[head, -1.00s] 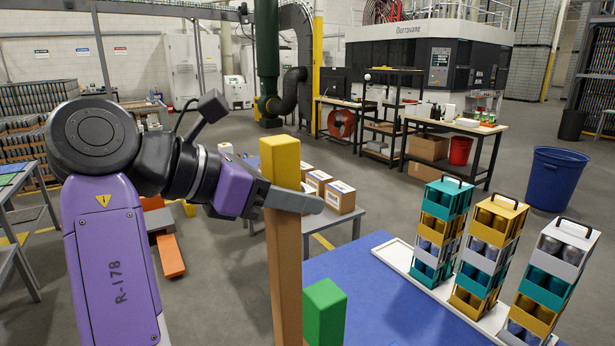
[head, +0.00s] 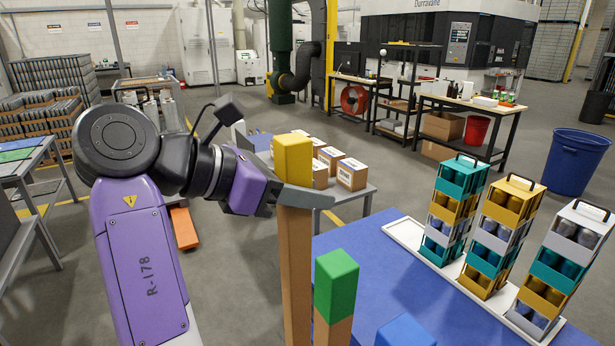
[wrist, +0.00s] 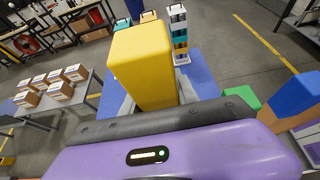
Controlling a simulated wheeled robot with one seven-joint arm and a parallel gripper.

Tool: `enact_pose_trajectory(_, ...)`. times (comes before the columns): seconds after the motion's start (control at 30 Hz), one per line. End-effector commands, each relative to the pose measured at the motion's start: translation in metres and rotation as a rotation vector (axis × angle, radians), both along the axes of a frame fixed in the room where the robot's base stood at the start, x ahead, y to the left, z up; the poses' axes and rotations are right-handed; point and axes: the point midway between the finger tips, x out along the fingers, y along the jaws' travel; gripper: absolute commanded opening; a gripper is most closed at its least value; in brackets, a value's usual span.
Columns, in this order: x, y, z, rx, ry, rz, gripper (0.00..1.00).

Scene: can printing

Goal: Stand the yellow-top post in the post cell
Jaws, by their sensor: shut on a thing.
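The yellow-top post (head: 294,255) is a tall wooden post with a yellow cap, upright in the head view. My gripper (head: 303,197) is shut on it just below the yellow cap. In the wrist view the yellow cap (wrist: 146,62) stands right in front of my gripper (wrist: 155,112). A green-top post (head: 336,290) stands to its right, apart from it. A blue-top post (head: 405,332) shows at the bottom edge. The lower end of the yellow-top post is cut off, and I cannot make out the post cell.
A blue table surface (head: 378,262) lies to the right. On it a white tray (head: 403,236) bears three stacks of coloured can carriers (head: 497,240). A grey table with cardboard boxes (head: 351,174) stands behind the post. A blue bin (head: 577,160) is at the far right.

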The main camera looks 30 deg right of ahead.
Motion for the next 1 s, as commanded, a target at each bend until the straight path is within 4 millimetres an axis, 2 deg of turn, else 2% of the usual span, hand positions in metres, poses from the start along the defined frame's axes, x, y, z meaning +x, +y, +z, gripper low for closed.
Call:
enact_pose_trajectory(0.3,0.000,0.000,-0.016,-0.001,0.000,0.000,0.00)
enact_pose_trajectory(1.0,0.000,0.000,-0.017,-0.001,-0.001,0.000,0.00)
